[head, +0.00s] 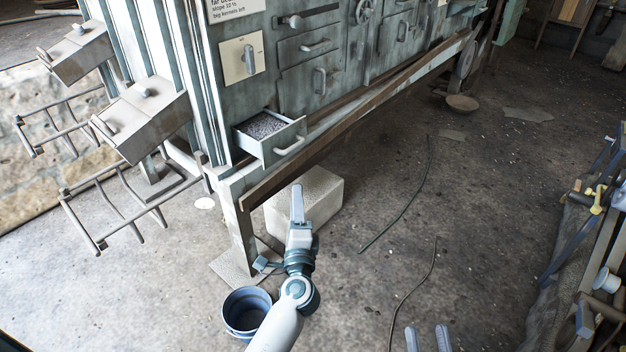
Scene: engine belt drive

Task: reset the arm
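My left gripper (297,198) is at the end of my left arm, which reaches up from the bottom of the head view. Its fingers point up the picture, in front of the machine's lower edge and a pale block. The fingers are seen side-on and overlap, so their gap is hidden; nothing shows held in them. My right gripper (428,339) shows only as two fingertips at the bottom edge. They are apart with bare floor between them and nothing held.
A grey-green machine cabinet (300,48) has an open drawer (284,142) of grey granules. Below stand the pale block (322,192) and a blue bucket (243,312). Thin cables (413,203) lie on the floor. Clutter lines the right edge; the middle floor is largely clear.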

